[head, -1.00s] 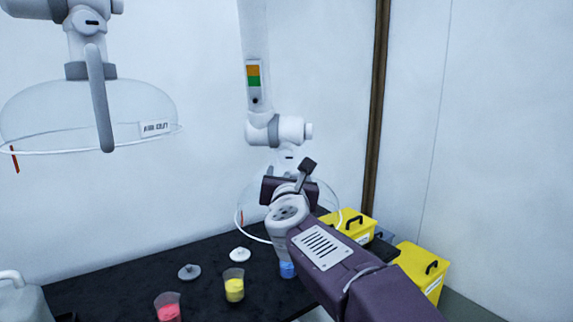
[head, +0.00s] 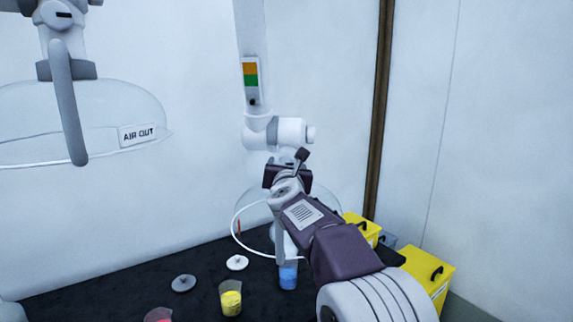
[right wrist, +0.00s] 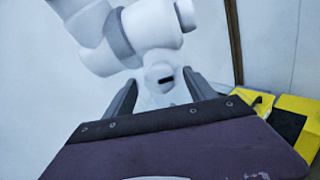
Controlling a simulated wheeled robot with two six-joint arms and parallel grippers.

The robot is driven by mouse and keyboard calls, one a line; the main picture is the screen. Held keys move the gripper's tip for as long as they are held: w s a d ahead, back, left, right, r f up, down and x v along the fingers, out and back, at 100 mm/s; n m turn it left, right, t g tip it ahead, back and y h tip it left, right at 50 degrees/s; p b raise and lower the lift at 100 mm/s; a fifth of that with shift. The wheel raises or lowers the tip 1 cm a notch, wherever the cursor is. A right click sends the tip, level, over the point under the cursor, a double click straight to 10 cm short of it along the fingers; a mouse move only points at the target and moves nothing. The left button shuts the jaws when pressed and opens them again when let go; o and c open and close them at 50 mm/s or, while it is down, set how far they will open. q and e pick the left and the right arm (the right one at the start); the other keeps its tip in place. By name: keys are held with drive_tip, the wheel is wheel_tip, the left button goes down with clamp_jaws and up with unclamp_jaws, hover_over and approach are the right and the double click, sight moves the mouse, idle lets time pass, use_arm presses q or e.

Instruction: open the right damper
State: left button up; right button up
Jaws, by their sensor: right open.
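The right extraction arm has a white jointed neck (head: 288,132) above a clear hood with a white rim (head: 236,222). In the right wrist view a round white part of this neck with a dark slot, seemingly the right damper (right wrist: 160,79), sits ahead between my fingers. My right gripper (right wrist: 160,92) is open, with one dark finger on each side of that part. I cannot tell whether they touch it. In the head view my right gripper (head: 287,174) is in front of the neck and hides much of the damper and hood. My left gripper is not in view.
A second hood (head: 95,110) with a grey handle hangs at the left. Cups of yellow (head: 231,299), blue (head: 288,276) and red powder (head: 158,315) stand on the black bench (head: 110,300). Yellow boxes (head: 428,272) stand at the right.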

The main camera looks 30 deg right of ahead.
drive_tip(key=shift+w, duration=0.1)
drive_tip(key=shift+c, duration=0.8)
drive_tip(key=c, duration=1.2)
drive_tip(key=shift+r+n+g+p, duration=0.15)
drive_tip(key=shift+n+p, duration=0.65)
drive_tip(key=shift+n, duration=0.15)
drive_tip(key=shift+r+n+g+p, duration=0.1)
drive_tip(key=shift+n+g+p, duration=0.05)
drive_tip(key=shift+n+p, duration=0.7)
drive_tip(key=n+p, duration=0.4)
drive_tip(key=n, duration=0.1)
drive_tip(key=shift+r+g, duration=0.1)
drive_tip(key=shift+g, duration=0.2)
drive_tip(key=n+p, duration=0.1)
drive_tip(key=n, duration=0.1)
drive_tip(key=n+p, duration=0.2)
drive_tip(key=shift+a+g+h, duration=0.1)
drive_tip(key=shift+g+h, duration=0.2)
drive_tip(key=shift+w+n+g+h+p, duration=0.1)
drive_tip(key=shift+n+g+h+p, duration=0.25)
drive_tip(key=shift+n+p, duration=1.25)
drive_tip(key=shift+f+n, duration=0.2)
drive_tip(key=shift+n, duration=0.2)
